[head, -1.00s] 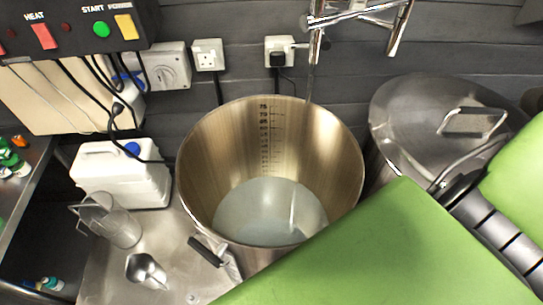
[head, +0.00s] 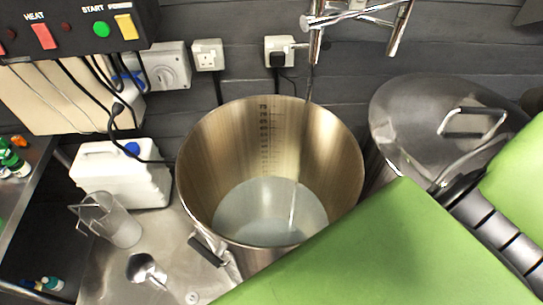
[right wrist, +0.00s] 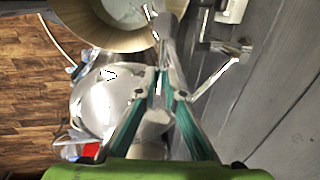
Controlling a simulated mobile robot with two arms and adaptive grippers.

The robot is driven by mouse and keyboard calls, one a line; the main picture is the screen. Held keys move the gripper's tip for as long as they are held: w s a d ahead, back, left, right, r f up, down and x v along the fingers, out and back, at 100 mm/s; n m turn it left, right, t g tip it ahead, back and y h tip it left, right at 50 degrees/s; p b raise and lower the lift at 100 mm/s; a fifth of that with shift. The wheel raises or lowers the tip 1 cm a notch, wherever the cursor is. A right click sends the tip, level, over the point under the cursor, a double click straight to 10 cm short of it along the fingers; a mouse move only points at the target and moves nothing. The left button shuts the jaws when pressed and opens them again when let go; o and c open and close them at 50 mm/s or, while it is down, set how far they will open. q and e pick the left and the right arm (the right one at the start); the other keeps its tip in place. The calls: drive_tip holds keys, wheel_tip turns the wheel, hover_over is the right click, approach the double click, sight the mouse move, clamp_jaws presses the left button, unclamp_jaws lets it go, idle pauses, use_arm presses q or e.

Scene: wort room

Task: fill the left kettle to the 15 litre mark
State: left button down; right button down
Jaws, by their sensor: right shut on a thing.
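The left kettle (head: 205,150) is an open steel pot in the middle of the head view. Pale water (head: 255,215) covers its bottom, and its far edge meets the lower end of the litre scale (head: 265,135); the low numbers are too small to read. A thin stream of water (head: 298,165) falls into it from the tap (head: 315,45) on the wall. In the right wrist view my right gripper (right wrist: 161,80) is shut on a slim metal part of the tap, seemingly its lever; the grip is partly hidden by the fingers. My left gripper is not in view.
A lidded kettle (head: 410,100) stands at the right and also shows in the right wrist view (right wrist: 100,100). A white canister (head: 120,180), a clear jug (head: 115,225) and a small metal vessel (head: 145,268) stand left of the open kettle. The control box (head: 70,30) is above.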

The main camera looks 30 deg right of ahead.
drive_tip(key=shift+w+d+r+n+p, duration=0.1)
drive_tip(key=shift+w+r+n+p, duration=0.15)
drive_tip(key=shift+n+p, duration=0.5)
drive_tip(key=w+n+p, duration=0.1)
drive_tip(key=n+p, duration=0.1)
drive_tip(key=p, duration=0.1)
drive_tip(key=shift+w+d+n+y+p, duration=0.25)
drive_tip(key=shift+w+y+p, duration=0.05)
drive_tip(key=shift+w+y, duration=0.1)
drive_tip(key=shift+w+d+f+n, duration=0.1)
drive_tip(key=shift+w+f+n, duration=0.1)
drive_tip(key=shift+n, duration=0.1)
drive_tip(key=shift+w+n, duration=0.15)
drive_tip(key=shift+n, duration=0.35)
drive_tip(key=c, duration=2.1)
unclamp_jaws()
drive_tip(key=shift+c, duration=0.2)
drive_tip(key=shift+o, duration=0.6)
drive_tip(key=shift+w, duration=0.1)
